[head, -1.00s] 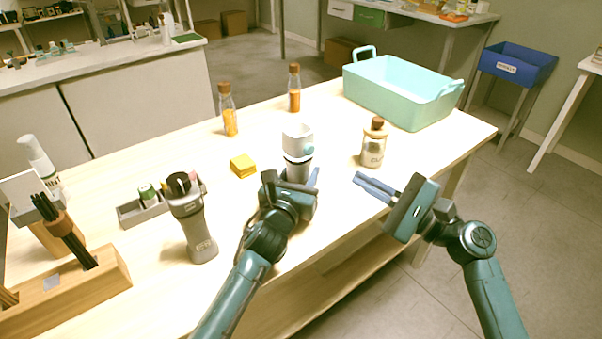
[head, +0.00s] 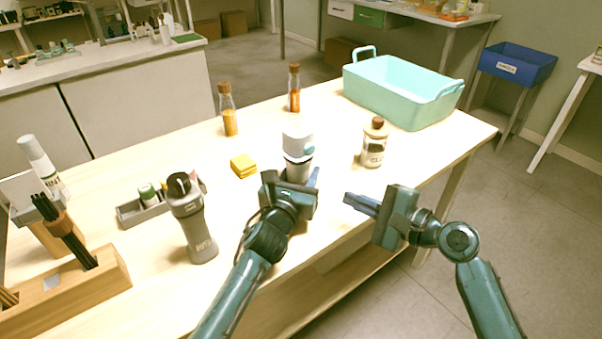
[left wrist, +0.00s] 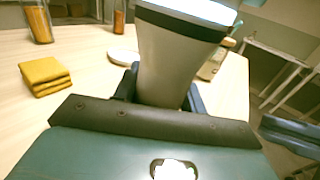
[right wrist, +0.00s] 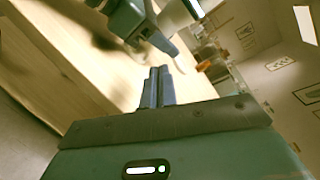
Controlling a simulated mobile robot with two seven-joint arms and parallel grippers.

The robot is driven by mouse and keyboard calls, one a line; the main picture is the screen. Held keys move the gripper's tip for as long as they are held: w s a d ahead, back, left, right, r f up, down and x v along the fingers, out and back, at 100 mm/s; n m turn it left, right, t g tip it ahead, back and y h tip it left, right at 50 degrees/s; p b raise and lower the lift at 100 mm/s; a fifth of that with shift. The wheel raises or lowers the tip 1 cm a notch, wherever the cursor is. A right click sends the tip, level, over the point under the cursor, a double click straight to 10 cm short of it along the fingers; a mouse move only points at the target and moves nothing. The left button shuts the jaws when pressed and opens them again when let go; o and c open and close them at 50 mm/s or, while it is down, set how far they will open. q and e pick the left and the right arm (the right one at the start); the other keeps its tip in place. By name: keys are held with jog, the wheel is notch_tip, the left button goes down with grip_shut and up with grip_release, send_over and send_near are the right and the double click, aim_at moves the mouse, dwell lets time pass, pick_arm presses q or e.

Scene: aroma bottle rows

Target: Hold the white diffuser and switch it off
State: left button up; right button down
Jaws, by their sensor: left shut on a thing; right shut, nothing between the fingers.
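The white diffuser (head: 298,143), with a dark band round its body, stands upright near the table's front edge. My left gripper (head: 298,180) is shut around its lower body; the left wrist view shows the diffuser (left wrist: 180,60) between the blue fingers. A blue-grey spot shows on the diffuser's right side in the head view. My right gripper (head: 348,199) is shut and empty, to the right of the diffuser and apart from it. In the right wrist view its two fingers (right wrist: 158,87) lie together, with the left gripper beyond them. The switch cannot be made out clearly.
A grey device (head: 195,225) stands left of my left arm, beside a grey tray (head: 130,214). Yellow pads (head: 243,165), two orange-filled bottles (head: 229,120) (head: 294,92) and a corked jar (head: 374,145) are around the diffuser. A mint bin (head: 405,100) stands at the back right.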

aim_at(309, 150)
jog(key=f+h, duration=0.1)
jog(key=w+d+f+n+h, duration=0.1)
jog(key=h, duration=0.1)
jog(key=w+d+f+t+h, duration=0.1)
jog(key=shift+f, duration=0.1)
jog(key=h, duration=0.1)
jog(key=w+d+n+h, duration=0.1)
jog(key=d+t+h, duration=0.1)
jog(key=h, duration=0.1)
jog(key=shift+w+d+f, duration=0.2)
jog(key=shift+d+f, duration=0.05)
jog(key=shift+f, duration=0.15)
jog(key=shift+w+d+r+n+t+h, duration=0.15)
jog(key=shift+d+n+t+h, duration=0.5)
jog(key=shift+h, duration=0.35)
jog(key=s+a+r+n+t+h, duration=0.1)
jog(key=s+a+r+n+t, duration=0.65)
jog(key=s+r+t, duration=0.35)
jog(key=w+a+n+g, duration=0.1)
jog(key=w+a, duration=0.4)
jog(key=w, duration=0.3)
jog(key=shift+w+a+r, duration=0.2)
jog(key=shift+a+r, duration=0.05)
jog(key=shift+r, duration=0.05)
